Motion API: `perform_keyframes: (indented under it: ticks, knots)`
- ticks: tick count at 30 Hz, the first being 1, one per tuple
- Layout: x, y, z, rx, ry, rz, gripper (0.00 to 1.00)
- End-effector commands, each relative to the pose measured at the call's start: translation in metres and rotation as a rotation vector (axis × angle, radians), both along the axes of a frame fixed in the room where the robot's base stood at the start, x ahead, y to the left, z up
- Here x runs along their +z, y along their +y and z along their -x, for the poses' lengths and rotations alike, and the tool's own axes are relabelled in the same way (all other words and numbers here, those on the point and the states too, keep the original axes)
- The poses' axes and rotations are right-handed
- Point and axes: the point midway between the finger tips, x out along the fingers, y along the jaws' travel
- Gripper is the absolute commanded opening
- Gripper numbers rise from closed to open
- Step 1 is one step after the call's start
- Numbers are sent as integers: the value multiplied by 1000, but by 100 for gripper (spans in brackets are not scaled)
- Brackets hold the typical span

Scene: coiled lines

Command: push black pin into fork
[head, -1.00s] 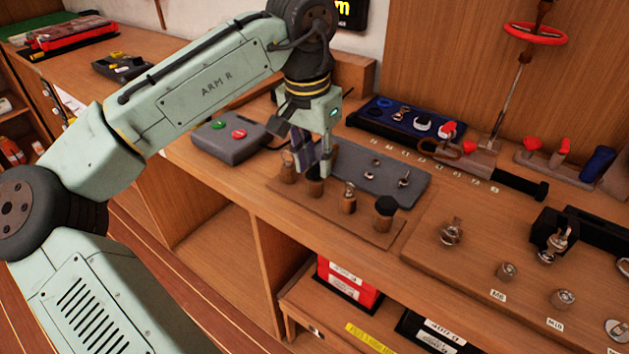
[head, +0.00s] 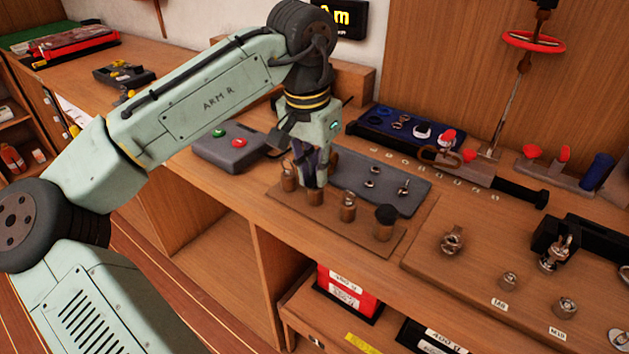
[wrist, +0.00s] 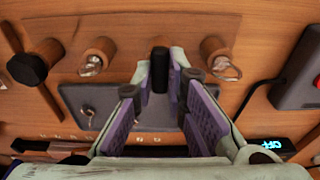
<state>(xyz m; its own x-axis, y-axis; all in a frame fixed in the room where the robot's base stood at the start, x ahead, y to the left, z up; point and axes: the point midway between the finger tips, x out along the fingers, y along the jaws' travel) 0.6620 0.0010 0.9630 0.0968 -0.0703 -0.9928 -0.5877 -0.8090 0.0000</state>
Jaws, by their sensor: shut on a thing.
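In the wrist view, a black pin (wrist: 160,68) stands between the purple-padded fingers of my gripper (wrist: 161,80), which is shut on it near the fingertips. In the head view, my gripper (head: 312,178) is directly over the second wooden post (head: 314,196) from the left on a wooden strip, and its fingers hide the pin. I cannot tell whether the pin still rests in the post. A forked metal fitting (head: 555,254) stands on the board at right, by a black block. I cannot tell whether it is the fork.
Neighbouring posts hold metal shackles (head: 348,204) and a black knob (head: 385,216). A grey mat (head: 405,205) with small metal parts lies behind the strip. A grey button box (head: 232,144) is at left. More metal fittings (head: 452,240) stand on the right board (head: 430,262).

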Motion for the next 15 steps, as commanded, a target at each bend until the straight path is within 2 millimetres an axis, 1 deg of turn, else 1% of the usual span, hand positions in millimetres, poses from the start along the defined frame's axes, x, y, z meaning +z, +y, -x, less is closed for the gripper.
perform_keyframes:
  ticks: [15]
  knots:
    - [9,0,0,0,0,0,0]
